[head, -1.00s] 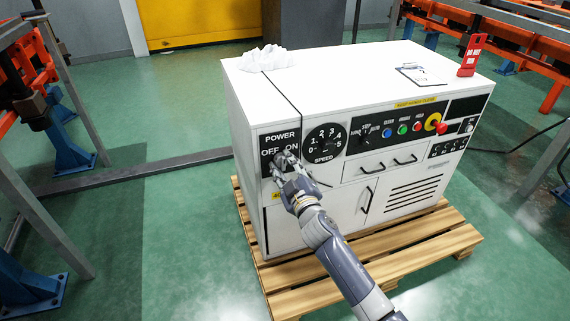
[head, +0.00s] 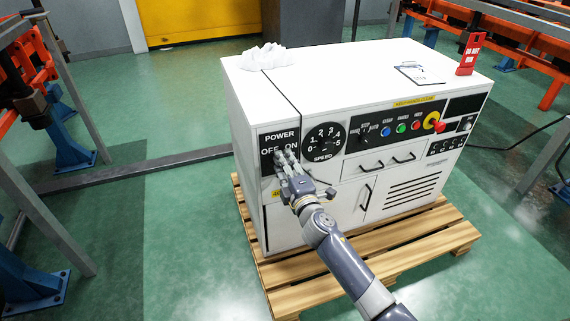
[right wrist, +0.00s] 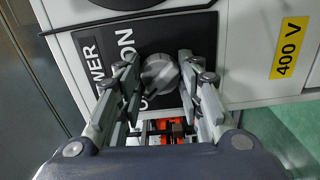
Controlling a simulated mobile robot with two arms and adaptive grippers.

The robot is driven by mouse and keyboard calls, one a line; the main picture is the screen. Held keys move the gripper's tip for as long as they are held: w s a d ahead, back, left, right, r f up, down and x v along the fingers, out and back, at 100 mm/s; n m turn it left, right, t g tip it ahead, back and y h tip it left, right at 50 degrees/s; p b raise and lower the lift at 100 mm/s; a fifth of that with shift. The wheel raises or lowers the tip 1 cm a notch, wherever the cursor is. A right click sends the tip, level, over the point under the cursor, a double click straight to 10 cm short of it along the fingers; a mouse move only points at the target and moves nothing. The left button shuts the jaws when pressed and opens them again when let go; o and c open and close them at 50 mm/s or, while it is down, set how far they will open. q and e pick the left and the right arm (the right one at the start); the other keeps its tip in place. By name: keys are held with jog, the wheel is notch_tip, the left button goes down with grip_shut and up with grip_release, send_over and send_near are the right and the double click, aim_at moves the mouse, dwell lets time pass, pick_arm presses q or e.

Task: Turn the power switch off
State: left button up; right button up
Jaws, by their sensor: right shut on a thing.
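The power switch is a round grey knob (right wrist: 158,72) on a black panel (head: 266,163) marked POWER, OFF and ON, at the left of the white machine's front. My right gripper (head: 285,160) reaches this panel from below and hides the knob in the head view. In the right wrist view its two fingers (right wrist: 159,66) stand on either side of the knob, shut on it. The ON lettering shows there, while OFF is mostly covered by a finger. I cannot tell clearly which way the knob points. My left gripper is not in view.
The white machine (head: 340,78) stands on a wooden pallet (head: 420,238). A speed dial (head: 324,138), coloured buttons and a red emergency knob (head: 439,126) lie right of the power panel. A yellow 400 V label (right wrist: 289,48) is close beside it. Green floor is clear in front.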

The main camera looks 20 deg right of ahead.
jog(key=shift+n, duration=0.3)
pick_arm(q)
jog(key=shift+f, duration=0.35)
pick_arm(e)
jog(key=o, duration=1.1)
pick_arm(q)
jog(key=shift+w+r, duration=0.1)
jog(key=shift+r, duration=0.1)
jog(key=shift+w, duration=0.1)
pick_arm(e)
jog(key=shift+s, duration=0.1)
jog(key=s, duration=1.2)
jog(key=shift+d, duration=0.25)
